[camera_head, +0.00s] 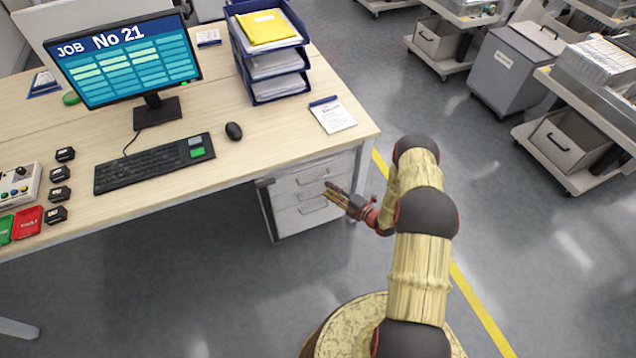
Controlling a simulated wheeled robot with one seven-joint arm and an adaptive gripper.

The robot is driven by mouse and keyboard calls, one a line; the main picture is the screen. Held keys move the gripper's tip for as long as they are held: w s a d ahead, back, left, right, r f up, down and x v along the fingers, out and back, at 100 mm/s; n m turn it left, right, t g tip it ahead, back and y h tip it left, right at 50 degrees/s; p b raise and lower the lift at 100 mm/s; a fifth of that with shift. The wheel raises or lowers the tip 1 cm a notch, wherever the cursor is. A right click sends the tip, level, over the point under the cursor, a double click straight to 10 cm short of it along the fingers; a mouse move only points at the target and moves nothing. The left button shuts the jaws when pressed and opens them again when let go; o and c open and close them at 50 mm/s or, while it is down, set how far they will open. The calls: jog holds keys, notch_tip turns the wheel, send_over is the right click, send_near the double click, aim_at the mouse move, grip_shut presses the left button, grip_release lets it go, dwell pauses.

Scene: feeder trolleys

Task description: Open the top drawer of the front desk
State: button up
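The front desk (225,160) has a light wood top and fills the left of the view. A light grey drawer unit (291,228) stands under its right end, with several drawer fronts stacked. The top drawer (298,176) looks closed, level with the fronts below. My gripper (331,191) is in front of the unit's right part, its fingers pointing left. It overlaps the upper drawer fronts and hides part of the handles. I cannot tell whether it touches a handle or whether its fingers are apart.
On the desk are a monitor (125,62), a keyboard (150,166), a mouse (234,131), blue letter trays (280,86) and a notepad (332,116). Feeder trolleys (577,108) stand at the upper right. The grey floor right of the desk is clear, crossed by a yellow line (479,306).

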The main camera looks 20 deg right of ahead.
jog(key=b+x, duration=0.2)
jog(key=x, duration=0.5)
jog(key=shift+w, duration=0.2)
jog(key=shift+f, duration=0.1)
jog(key=shift+c, duration=0.3)
grip_shut()
dwell(0.4)
